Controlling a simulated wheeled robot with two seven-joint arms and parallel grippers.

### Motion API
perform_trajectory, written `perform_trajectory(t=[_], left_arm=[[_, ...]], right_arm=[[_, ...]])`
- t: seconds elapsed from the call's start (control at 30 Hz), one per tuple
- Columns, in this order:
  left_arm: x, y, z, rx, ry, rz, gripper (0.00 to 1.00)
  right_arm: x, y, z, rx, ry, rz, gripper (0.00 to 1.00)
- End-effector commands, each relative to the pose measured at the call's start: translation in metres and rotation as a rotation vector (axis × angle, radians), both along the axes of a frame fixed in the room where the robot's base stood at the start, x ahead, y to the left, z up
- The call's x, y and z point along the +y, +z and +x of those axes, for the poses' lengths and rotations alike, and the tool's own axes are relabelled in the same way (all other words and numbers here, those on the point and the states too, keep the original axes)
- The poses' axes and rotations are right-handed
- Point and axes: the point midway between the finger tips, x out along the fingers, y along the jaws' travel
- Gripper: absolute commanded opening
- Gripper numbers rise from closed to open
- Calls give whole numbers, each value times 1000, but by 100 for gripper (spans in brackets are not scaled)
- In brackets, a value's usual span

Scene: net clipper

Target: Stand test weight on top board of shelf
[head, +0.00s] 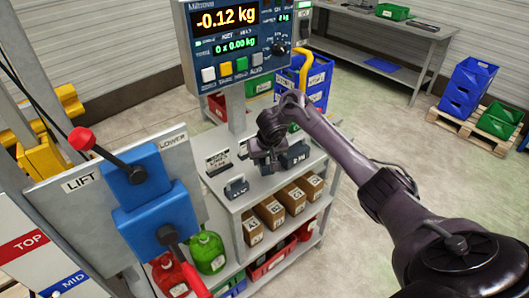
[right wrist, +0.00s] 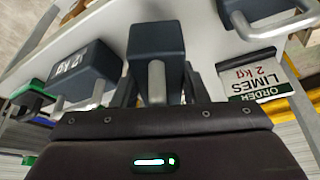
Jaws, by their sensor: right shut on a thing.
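My right gripper (head: 268,158) is over the shelf's pale top board (head: 222,197). It is shut on the handle of a dark blue-grey test weight (right wrist: 156,38); the gripper mostly hides that weight in the head view. I cannot tell whether the weight touches the board. A second dark weight (head: 296,156), marked in kg, stands just right of the gripper; it also shows at left in the right wrist view (right wrist: 78,72). A smaller weight with a handle (head: 237,187) stands at the board's front left. My left gripper is not in view.
An order card reading limes 2 kg (right wrist: 250,78) stands beside the weights. A scale display (head: 226,40) reading -0.12 kg rises behind the board. Boxes (head: 272,211) sit on the board below. A blue lift control (head: 150,205) with red-ended levers is at left.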

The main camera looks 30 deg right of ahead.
Motion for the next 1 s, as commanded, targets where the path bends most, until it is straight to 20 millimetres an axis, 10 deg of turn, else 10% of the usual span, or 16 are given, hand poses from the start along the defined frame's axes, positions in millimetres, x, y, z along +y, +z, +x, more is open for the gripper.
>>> perform_trajectory(t=[0.87,0.9,1.0], left_arm=[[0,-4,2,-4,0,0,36],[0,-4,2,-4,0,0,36],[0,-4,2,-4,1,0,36]], right_arm=[[0,-46,2,-8,-2,2,0],[0,-49,0,-1,-1,1,41],[0,-49,0,-1,-1,1,54]])
